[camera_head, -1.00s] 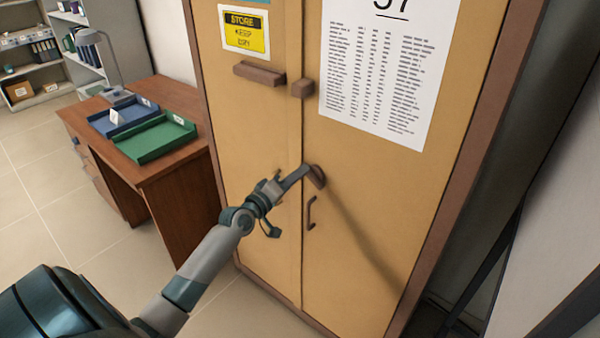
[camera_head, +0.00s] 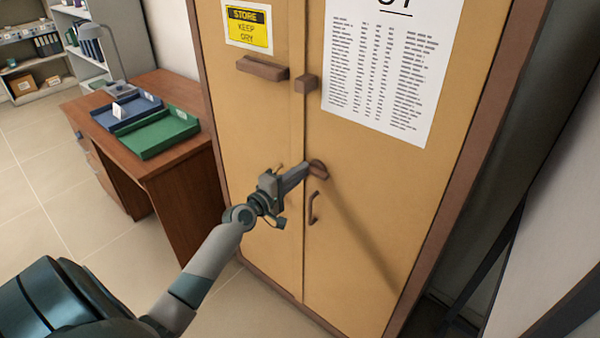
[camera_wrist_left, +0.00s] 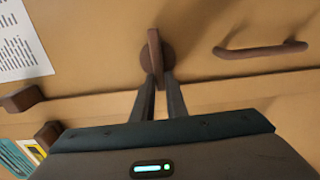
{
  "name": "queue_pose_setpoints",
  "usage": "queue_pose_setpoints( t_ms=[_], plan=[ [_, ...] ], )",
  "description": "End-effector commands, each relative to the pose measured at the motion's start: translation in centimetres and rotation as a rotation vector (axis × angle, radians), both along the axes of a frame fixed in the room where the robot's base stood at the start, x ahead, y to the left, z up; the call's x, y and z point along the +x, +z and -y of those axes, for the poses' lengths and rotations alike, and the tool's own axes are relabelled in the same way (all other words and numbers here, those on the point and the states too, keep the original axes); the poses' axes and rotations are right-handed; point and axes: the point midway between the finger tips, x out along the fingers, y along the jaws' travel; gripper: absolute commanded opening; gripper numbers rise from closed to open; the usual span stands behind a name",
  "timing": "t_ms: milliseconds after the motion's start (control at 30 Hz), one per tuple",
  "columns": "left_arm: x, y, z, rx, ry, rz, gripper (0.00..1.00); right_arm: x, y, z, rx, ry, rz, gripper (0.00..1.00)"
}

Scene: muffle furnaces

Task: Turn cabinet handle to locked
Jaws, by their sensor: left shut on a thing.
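The tan two-door cabinet (camera_head: 370,200) stands ahead with both doors closed. Its brown turning handle (camera_head: 318,169) sits on the right door close to the seam. My left gripper (camera_head: 303,172) reaches it from the left, with its jaws shut on the handle's lever. In the left wrist view the lever of the handle (camera_wrist_left: 155,50) stands across its round base, roughly at right angles to the door seam. The two fingers (camera_wrist_left: 157,88) close on the lever's near end. The gripped part is partly hidden. My right gripper is out of view.
A fixed brown pull (camera_head: 314,208) is just below the handle. Brown blocks (camera_head: 262,69) and (camera_head: 306,84) stick out above. A wooden desk (camera_head: 165,165) with a blue tray (camera_head: 125,112) and a green tray (camera_head: 160,136) stands left. Open floor lies in front.

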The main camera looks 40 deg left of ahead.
Motion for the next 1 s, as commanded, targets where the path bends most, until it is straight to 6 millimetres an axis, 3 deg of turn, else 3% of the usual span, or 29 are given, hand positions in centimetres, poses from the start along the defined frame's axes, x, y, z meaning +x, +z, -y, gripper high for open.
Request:
queue_pose_setpoints(
  t_ms=[267,300,367,767,1000],
  plan=[
    [0.0,0.0,0.0,-0.003,0.001,0.001,0.00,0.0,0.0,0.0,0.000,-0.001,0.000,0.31],
    [0.0,0.0,-0.1,-0.002,0.001,0.001,0.22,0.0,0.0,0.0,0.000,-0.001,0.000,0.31],
    [0.0,0.0,0.0,-0.002,0.001,0.001,0.31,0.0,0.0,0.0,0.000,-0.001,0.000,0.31],
    [-0.3,0.0,0.0,0.000,0.000,0.000,0.31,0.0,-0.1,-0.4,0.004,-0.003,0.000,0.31],
    [-2.3,-0.2,-0.1,0.001,0.000,0.000,0.31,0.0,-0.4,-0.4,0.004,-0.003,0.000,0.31]
  ],
)
